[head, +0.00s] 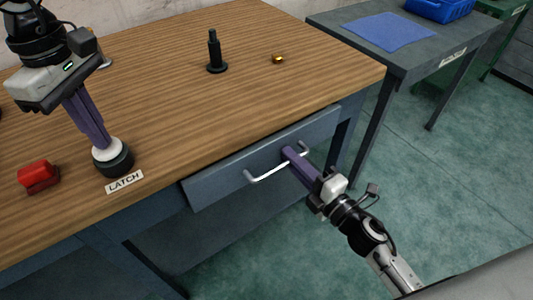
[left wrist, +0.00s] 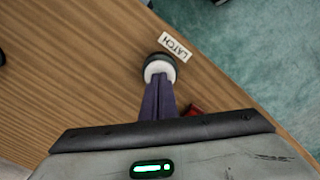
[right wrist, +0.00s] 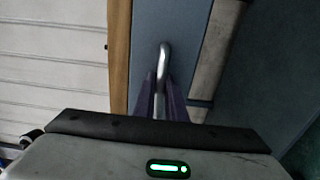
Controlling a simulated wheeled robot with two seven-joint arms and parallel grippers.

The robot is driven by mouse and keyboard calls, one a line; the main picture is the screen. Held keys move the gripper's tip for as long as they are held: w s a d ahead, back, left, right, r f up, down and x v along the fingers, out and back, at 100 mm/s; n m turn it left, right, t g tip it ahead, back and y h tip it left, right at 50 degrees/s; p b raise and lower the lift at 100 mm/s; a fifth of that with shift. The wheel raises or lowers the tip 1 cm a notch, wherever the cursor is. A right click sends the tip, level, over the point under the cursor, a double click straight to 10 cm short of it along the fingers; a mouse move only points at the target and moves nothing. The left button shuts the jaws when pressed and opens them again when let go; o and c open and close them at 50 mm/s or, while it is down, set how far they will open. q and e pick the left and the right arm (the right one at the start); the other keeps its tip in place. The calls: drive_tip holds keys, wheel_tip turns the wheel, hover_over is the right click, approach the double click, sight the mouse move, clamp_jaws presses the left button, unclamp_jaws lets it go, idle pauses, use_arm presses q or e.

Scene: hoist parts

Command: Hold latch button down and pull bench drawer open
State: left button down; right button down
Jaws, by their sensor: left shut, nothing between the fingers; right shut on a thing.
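The latch button (head: 110,150) has a white top on a dark round base and stands at the bench's front edge by a LATCH label (head: 124,182). My left gripper (head: 100,142) is shut, empty, with its fingertips against the white top. In the left wrist view the fingertips cover part of the button (left wrist: 159,67). The blue-grey bench drawer (head: 225,178) has a silver bar handle (head: 267,172). My right gripper (head: 288,153) is shut on the handle toward its right end. The right wrist view shows the handle (right wrist: 164,52) between the fingers. The drawer front appears to stand out from the bench.
A red block-like part (head: 38,176) lies left of the button. A black post on a round base (head: 215,55) and a small brass part (head: 278,58) stand further back. A second table (head: 350,17) with a blue mat (head: 391,32) is at right. The floor before the drawer is clear.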

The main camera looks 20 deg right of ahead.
use_arm(q)
drive_tip(key=shift+f, duration=0.15)
use_arm(e)
drive_tip(key=v, duration=0.7)
drive_tip(key=shift+s, duration=0.25)
idle(0.6)
drive_tip(key=c, duration=1.7)
unclamp_jaws()
drive_tip(key=shift+d, duration=0.1)
drive_tip(key=v, duration=0.6)
drive_tip(key=shift+r, duration=0.1)
